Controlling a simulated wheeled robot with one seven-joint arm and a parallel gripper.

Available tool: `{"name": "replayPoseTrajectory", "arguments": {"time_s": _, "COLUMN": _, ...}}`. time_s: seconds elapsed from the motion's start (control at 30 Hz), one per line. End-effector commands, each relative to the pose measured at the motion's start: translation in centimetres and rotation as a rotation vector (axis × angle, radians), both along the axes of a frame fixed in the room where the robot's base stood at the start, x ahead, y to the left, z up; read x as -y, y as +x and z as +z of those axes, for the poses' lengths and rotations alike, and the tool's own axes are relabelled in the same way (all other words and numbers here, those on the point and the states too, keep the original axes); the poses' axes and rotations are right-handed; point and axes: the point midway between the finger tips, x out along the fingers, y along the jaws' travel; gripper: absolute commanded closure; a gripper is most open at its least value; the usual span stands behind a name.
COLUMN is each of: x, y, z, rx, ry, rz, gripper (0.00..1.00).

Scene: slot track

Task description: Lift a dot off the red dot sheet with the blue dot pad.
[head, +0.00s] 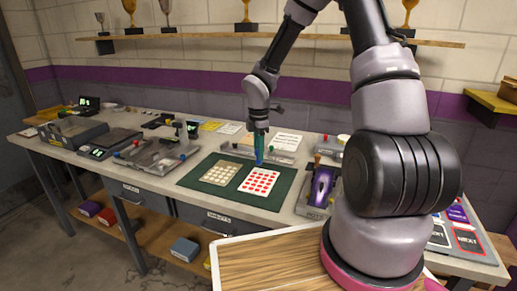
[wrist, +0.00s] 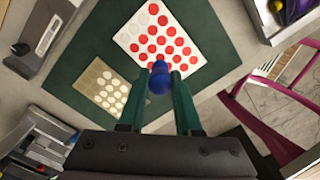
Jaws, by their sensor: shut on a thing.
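The red dot sheet (head: 259,182) is a white card with rows of red dots on the dark green mat (head: 215,160). In the wrist view the sheet (wrist: 160,42) lies beyond the fingertips, and some of its spots look white. My gripper (head: 259,150) is above the mat, close over the back edge of the sheet. In the wrist view its green fingers (wrist: 161,88) are shut on the blue dot pad (wrist: 160,77). The pad's lower end points at the sheet; I cannot tell whether it touches. A tan sheet with pale dots (head: 219,173) lies left of the red one.
A purple car (head: 321,185) sits in a tray right of the mat. Grey devices (head: 155,152) stand left of it. Papers (head: 287,141) lie behind. A wooden surface (head: 270,262) is in front. Bare mat surrounds the sheets.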

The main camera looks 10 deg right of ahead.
Motion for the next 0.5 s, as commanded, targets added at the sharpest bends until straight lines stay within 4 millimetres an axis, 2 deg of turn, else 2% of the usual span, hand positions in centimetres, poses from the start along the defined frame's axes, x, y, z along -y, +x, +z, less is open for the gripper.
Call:
{"name": "replayPoseTrajectory", "arguments": {"time_s": 0.23, "x": 0.0, "y": -0.2, "z": -0.7, "rx": -0.001, "ry": 0.000, "rz": 0.010, "gripper": 1.00}}
{"name": "replayPoseTrajectory", "arguments": {"time_s": 0.5, "x": 0.0, "y": -0.3, "z": -3.4, "rx": -0.003, "ry": 0.000, "rz": 0.011, "gripper": 1.00}}
